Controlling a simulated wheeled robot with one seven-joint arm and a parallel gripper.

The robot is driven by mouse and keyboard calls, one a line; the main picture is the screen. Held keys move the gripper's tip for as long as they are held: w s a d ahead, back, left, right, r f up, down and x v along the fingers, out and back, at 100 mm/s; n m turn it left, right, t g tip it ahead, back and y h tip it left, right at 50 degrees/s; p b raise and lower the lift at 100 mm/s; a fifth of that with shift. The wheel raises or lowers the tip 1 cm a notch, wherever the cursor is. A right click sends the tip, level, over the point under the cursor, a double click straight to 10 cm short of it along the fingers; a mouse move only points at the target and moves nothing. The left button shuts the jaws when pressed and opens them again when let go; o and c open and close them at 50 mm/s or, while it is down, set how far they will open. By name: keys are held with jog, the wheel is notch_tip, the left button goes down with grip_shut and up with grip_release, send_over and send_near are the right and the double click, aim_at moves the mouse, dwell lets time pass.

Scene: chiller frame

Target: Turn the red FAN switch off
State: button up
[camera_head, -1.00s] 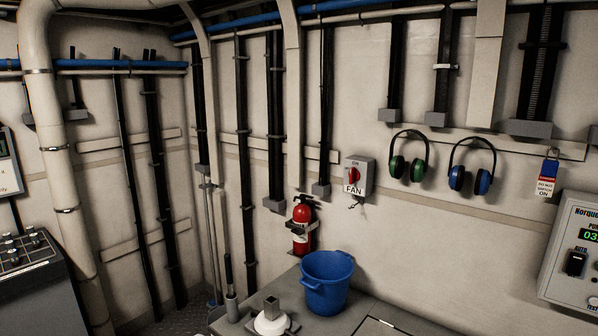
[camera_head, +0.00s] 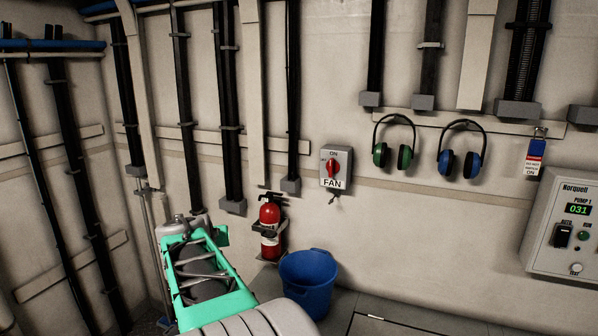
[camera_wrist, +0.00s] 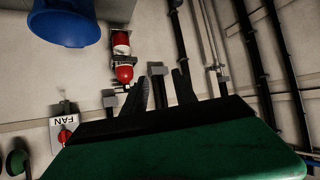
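The red FAN switch (camera_head: 333,168) is a red rotary knob on a grey box on the wall, with "ON" above and "FAN" below. The knob stands roughly upright, towards "ON". In the wrist view, which is upside down, the red knob (camera_wrist: 64,135) shows at the lower left, partly behind my green gripper housing. My gripper (camera_wrist: 165,80) has two dark fingers apart with nothing between them. In the head view my green and grey arm end is at the lower left, well left of and below the switch, not touching it; its fingertips are hard to make out there.
A red fire extinguisher (camera_head: 270,228) hangs between my arm end and the switch. A blue bucket (camera_head: 307,283) stands on the grey bench below. Green earmuffs (camera_head: 380,154) and blue earmuffs (camera_head: 445,162) hang right of the switch. A pump panel (camera_head: 549,235) is far right.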

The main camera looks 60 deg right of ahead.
jog(key=s+d+r+m+h, duration=0.1)
jog(key=d+r+h, duration=0.1)
jog(key=d, duration=0.5)
jog(key=s+d+r+m+h, duration=0.2)
jog(key=d, duration=0.5)
jog(key=m+g+h, duration=0.4)
jog(key=g+h, duration=0.1)
jog(key=h, duration=0.1)
send_near(330, 167)
jog(key=d, duration=0.2)
jog(key=d+p, duration=0.1)
jog(key=d, duration=0.1)
jog(key=d+p, duration=0.1)
jog(key=d, duration=0.1)
jog(key=w+d, duration=0.1)
jog(key=d, duration=0.1)
jog(key=shift+d+r+p, duration=0.15)
jog(key=shift+p, duration=0.25)
jog(key=shift+w+d, duration=0.1)
jog(key=shift+d, duration=0.45)
jog(key=shift+c, duration=0.2)
grip_shut()
